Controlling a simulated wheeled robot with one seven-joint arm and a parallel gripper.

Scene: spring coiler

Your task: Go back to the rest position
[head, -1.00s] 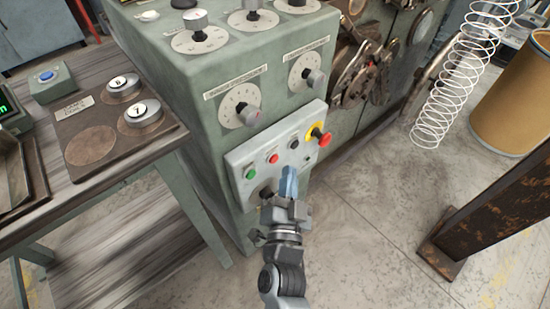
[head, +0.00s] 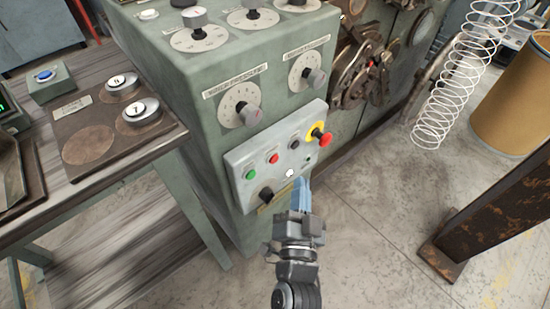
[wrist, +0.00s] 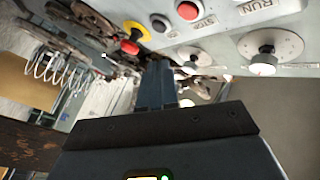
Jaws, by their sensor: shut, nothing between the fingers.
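My gripper (head: 301,186) is shut with nothing in it. In the head view its blue-grey fingers point up toward the lower part of the control panel (head: 236,163) on the green machine. They overlap the panel's lower edge in the picture, and I cannot tell the exact gap. In the wrist view my gripper (wrist: 158,68) shows its fingers together at the centre, with the panel's buttons above. The panel carries a green button (head: 250,174), a red button (head: 273,158), a dark button (head: 294,143), a red emergency stop (head: 324,139) on yellow, a lit white lamp (head: 289,173) and a black knob (head: 266,194).
The green machine (head: 190,80) fills the middle, with dials above the panel. A wire spring (head: 430,125) hangs at right, near a brown drum (head: 515,110) and a rusty post (head: 500,210). Floor between is clear.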

